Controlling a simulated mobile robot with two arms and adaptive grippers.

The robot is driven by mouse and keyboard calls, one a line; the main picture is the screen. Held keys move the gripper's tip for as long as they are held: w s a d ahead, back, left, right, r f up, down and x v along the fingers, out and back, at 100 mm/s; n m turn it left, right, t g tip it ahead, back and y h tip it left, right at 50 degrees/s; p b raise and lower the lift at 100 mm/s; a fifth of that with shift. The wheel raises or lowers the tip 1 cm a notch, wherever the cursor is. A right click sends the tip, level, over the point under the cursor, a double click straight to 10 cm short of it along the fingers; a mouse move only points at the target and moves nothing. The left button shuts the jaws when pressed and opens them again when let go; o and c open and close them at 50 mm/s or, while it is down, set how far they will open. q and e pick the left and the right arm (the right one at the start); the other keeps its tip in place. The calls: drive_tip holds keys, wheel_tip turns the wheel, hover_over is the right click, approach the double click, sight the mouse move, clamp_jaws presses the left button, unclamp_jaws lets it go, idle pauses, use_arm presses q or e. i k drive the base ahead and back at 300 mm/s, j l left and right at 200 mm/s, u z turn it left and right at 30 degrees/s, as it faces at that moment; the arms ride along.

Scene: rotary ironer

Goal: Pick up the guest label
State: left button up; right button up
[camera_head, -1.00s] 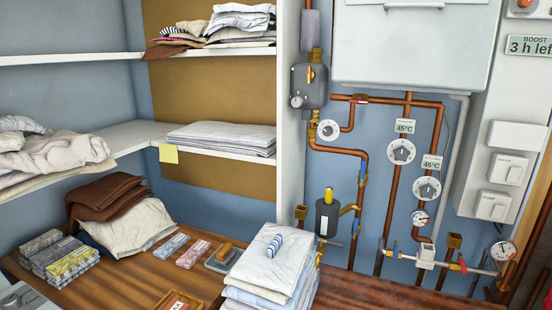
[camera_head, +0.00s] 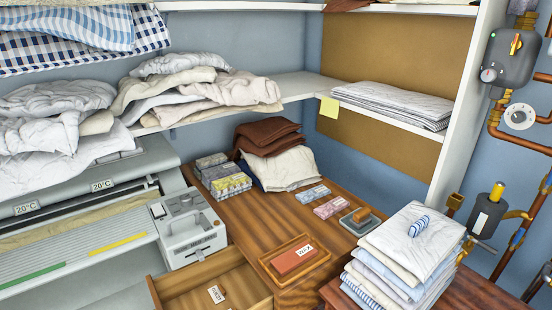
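A small white label (camera_head: 216,294) lies in the open wooden drawer (camera_head: 181,303) at the bottom of the view. Its print is small and turned; it may read "GUEST", but I cannot be sure. A blue packet (camera_head: 312,194) and a pink packet (camera_head: 334,207) lie on the wooden top, their print too small to read. Neither of my grippers is in view.
The ironer (camera_head: 80,195) with a grey control box (camera_head: 188,232) stands left of the drawer. A wooden tray (camera_head: 274,274) with a red-brown wax block (camera_head: 294,258) sits behind the drawer's right side. A folded linen stack (camera_head: 392,270) stands at the right.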

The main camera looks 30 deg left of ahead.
sight(217, 294)
drive_tip(key=u, duration=1.55)
